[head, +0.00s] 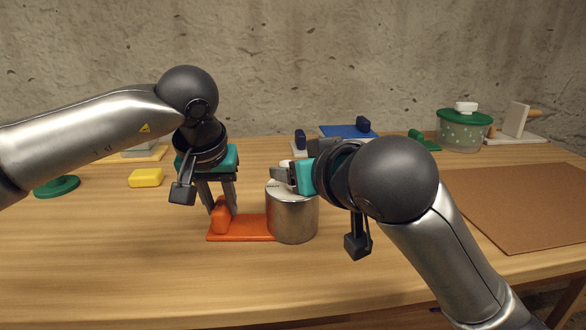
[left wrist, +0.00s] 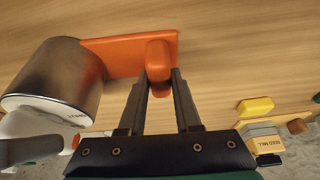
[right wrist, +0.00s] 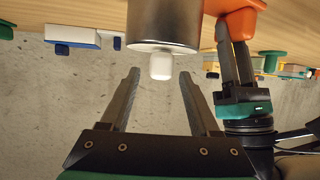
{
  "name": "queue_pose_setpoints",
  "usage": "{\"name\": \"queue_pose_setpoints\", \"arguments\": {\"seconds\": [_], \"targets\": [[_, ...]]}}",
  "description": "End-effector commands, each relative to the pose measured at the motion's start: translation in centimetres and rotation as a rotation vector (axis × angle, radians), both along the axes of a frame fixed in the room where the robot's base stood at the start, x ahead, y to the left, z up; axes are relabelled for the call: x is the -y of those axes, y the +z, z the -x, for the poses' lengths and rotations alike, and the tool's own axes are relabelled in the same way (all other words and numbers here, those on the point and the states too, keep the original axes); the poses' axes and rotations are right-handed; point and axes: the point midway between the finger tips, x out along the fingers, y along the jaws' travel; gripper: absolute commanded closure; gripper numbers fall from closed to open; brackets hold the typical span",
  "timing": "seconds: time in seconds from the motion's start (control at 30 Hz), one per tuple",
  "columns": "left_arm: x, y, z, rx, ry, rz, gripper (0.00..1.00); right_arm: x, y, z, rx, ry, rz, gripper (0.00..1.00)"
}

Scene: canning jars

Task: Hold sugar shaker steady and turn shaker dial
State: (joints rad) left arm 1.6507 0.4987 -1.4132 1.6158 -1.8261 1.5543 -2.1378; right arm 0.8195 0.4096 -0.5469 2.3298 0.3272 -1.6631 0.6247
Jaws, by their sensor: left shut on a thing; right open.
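The sugar shaker is a metal cylinder (head: 292,217) standing on an orange base plate (head: 238,228) with an upright orange handle (head: 221,214) at its left. Its white top dial (right wrist: 161,65) shows in the right wrist view, and the metal body shows in the left wrist view (left wrist: 62,75). My left gripper (head: 221,208) points down and is shut on the orange handle, which sits between its fingers in the left wrist view (left wrist: 159,62). My right gripper (right wrist: 159,75) is open, its fingers on either side of the white dial and apart from it. In the head view my right gripper partly hides the dial.
A yellow block (head: 146,177) and a green disc (head: 57,186) lie at the left. A blue-topped item (head: 347,131) stands behind. A green-lidded pot (head: 464,130) is at the back right, and a brown mat (head: 520,205) covers the right. The table front is clear.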

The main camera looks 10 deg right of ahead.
Motion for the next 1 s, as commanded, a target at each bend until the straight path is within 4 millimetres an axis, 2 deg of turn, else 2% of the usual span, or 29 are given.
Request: {"name": "queue_pose_setpoints", "arguments": {"seconds": [0.2,0.33,0.8,0.83,1.0], "targets": [[0.0,0.0,0.0,0.0,-0.001,0.0,1.0,0.7,1.3,2.9,0.002,0.001,-0.002,0.38],[0.0,0.0,0.0,0.0,-0.001,0.0,1.0,1.0,1.7,4.0,0.0,0.0,0.0,0.38],[0.0,0.0,0.0,0.0,-0.001,0.0,1.0,1.2,1.8,4.4,-0.002,-0.001,0.0,0.38],[0.0,0.0,0.0,0.0,-0.001,0.0,0.65,1.2,1.8,4.4,-0.002,-0.001,0.0,0.38],[0.0,0.0,0.0,0.0,-0.001,0.0,0.45,1.2,1.8,4.4,-0.002,-0.001,0.0,0.38]]}}
